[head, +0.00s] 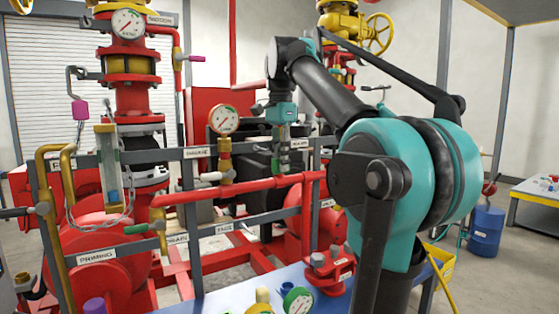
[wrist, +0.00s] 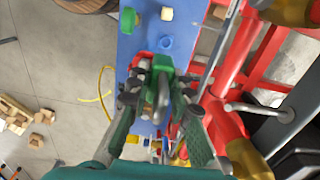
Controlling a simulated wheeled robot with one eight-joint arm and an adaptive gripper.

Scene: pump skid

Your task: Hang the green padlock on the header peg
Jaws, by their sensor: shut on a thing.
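The green padlock (wrist: 163,66) is between the fingers of my gripper (wrist: 158,98) in the wrist view, its grey shackle toward the camera. The gripper is shut on it. In the head view my gripper (head: 282,160) points down, above the red horizontal pipe (head: 250,188) and in front of the dark machinery; I cannot clearly make out the padlock there. A small white label (head: 299,143) is beside the gripper, too small to read surely. I cannot pick out the header peg; it may be hidden by the gripper or arm.
A blue bench top (head: 240,298) at the front carries gauges and fittings. A purple padlock (head: 79,111) hangs at the left. Red pipes, grey rails and a gauge (head: 224,120) crowd the space around the gripper. In the wrist view, a red pipe (wrist: 235,50) runs close on the right.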

